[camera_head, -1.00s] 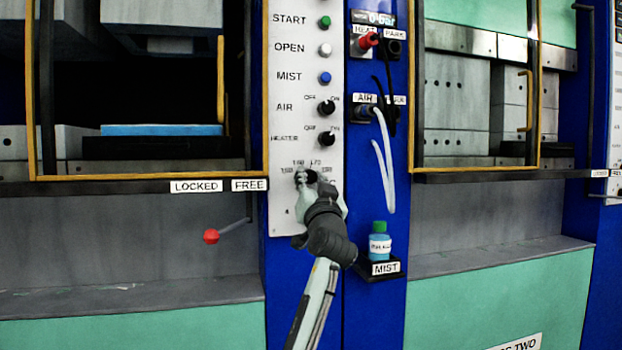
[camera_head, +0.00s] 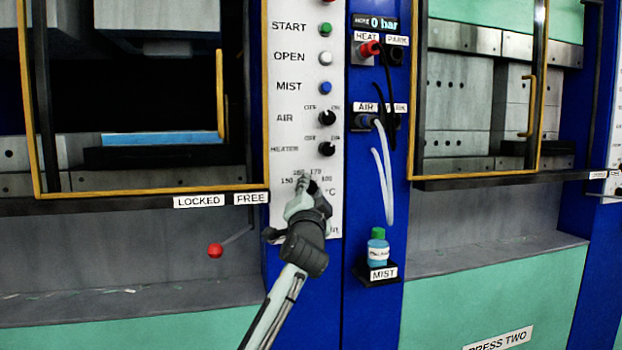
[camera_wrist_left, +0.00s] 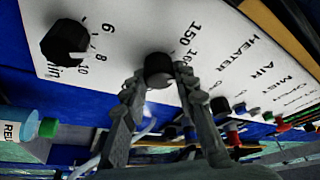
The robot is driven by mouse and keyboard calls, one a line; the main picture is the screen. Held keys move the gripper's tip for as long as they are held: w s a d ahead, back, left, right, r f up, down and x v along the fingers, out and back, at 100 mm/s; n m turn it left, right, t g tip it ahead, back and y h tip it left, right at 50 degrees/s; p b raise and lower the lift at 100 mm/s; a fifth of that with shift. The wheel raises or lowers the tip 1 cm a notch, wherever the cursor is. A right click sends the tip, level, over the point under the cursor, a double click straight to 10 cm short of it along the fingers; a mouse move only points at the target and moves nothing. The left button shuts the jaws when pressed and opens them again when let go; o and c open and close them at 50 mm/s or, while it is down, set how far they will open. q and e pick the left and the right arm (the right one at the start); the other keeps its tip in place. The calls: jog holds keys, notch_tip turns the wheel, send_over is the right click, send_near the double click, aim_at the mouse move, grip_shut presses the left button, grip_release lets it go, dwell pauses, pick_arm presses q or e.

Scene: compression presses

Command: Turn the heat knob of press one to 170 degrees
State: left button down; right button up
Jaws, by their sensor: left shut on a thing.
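The heat knob (camera_wrist_left: 158,68) is a round black knob on the white control panel, with a scale around it. In the left wrist view the 150 and 160 marks show beside it. My left gripper (camera_wrist_left: 160,76) has its two fingers on either side of the knob, shut on it. In the head view the gripper (camera_head: 306,186) covers most of the knob, below the marks 150 to 180. The knob's pointer is hidden, so I cannot read its setting. My right gripper is in neither view.
Above are the heater switch (camera_head: 326,149), the air switch (camera_head: 327,118) and several push buttons. A second black knob (camera_wrist_left: 66,43) has a minute scale. A blue bottle with a green cap (camera_head: 378,245) stands on the MIST shelf. A red-ended lever (camera_head: 215,251) is at left.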

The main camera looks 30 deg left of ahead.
pick_arm(q)
jog(key=m+h, duration=0.1)
jog(key=m, duration=0.2)
jog(key=m+g+h, duration=0.1)
jog(key=m, duration=0.2)
jog(key=shift+r, duration=0.1)
jog(key=m, duration=0.2)
jog(key=m+g+h, duration=0.1)
jog(key=m, duration=0.1)
jog(key=shift+m+g, duration=0.3)
dwell(0.3)
jog(key=c, duration=1.2)
grip_release()
jog(key=v, duration=1.2)
jog(key=shift+s+r, duration=0.1)
